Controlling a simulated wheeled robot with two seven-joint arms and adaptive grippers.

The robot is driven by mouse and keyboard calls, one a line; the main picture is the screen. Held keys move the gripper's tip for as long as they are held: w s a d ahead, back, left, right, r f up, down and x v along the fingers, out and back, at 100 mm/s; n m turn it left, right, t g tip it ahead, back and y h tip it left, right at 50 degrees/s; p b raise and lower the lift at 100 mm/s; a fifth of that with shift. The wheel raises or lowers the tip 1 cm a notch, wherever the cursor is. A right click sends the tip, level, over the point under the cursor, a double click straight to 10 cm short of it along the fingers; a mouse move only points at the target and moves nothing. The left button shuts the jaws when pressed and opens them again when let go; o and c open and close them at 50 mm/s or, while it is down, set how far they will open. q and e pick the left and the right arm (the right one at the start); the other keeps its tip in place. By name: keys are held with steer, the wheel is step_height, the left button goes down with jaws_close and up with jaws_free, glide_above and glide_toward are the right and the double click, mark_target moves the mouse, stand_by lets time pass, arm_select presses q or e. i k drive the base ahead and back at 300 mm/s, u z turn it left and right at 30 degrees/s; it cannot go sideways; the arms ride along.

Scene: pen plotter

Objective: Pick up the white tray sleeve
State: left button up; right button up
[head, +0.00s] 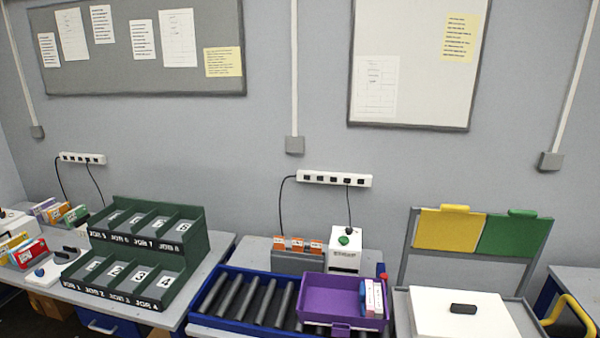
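A purple tray (330,291) sits on the blue-framed roller conveyor at the bottom centre. Several slim upright packs (373,298) stand at its right end, with white faces and red and blue parts. They are small, and I cannot tell for certain which one is the white tray sleeve. The rest of the tray's floor looks empty. Neither of my grippers shows in the head view.
A green sorting rack (150,252) with numbered bins stands at left. A white box with a green button (344,250) and a holder with orange-topped cards (297,258) stand behind the tray. A white lid with a black handle (463,312) lies at right. Yellow and green folders (480,231) hang behind it.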

mark_target(434, 312)
steer(key=z, duration=1.35)
